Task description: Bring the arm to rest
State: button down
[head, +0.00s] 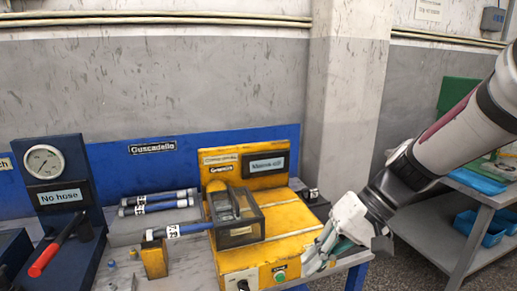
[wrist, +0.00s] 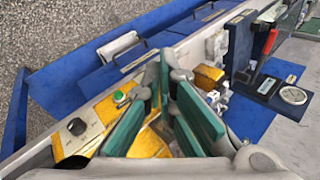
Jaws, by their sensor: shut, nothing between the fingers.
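My arm (head: 440,150) reaches in from the right in the head view. My gripper (head: 318,255) points down and left at the right edge of the yellow motor unit (head: 280,247). From this view I cannot tell whether it touches the unit. In the wrist view my gripper (wrist: 168,75) shows its green finger pads drawn together at the tips, with nothing between them. The yellow unit (wrist: 88,128) lies partly hidden behind the fingers, with its green button and black knob visible at left.
A hose (head: 185,230) runs into the unit's dark clear-sided box (head: 238,218).

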jog(key=s+d+r+t+h+p, duration=0.1)
jog(key=s+d+r+t+h, duration=0.1)
jog(key=s, duration=0.6)
jog(key=s+d+r+t+h+p, duration=0.1)
jog(key=s+d+r+t+h, duration=0.1)
jog(key=s+d+r+h, duration=0.3)
jog(key=s+d+r, duration=0.1)
jog(key=s+d, duration=0.1)
jog(key=s, duration=0.1)
jog(key=shift+s+r+t+h, duration=0.25)
jog(key=shift+t+h, duration=0.05)
jog(key=shift+a, duration=0.1)
dwell(0.4)
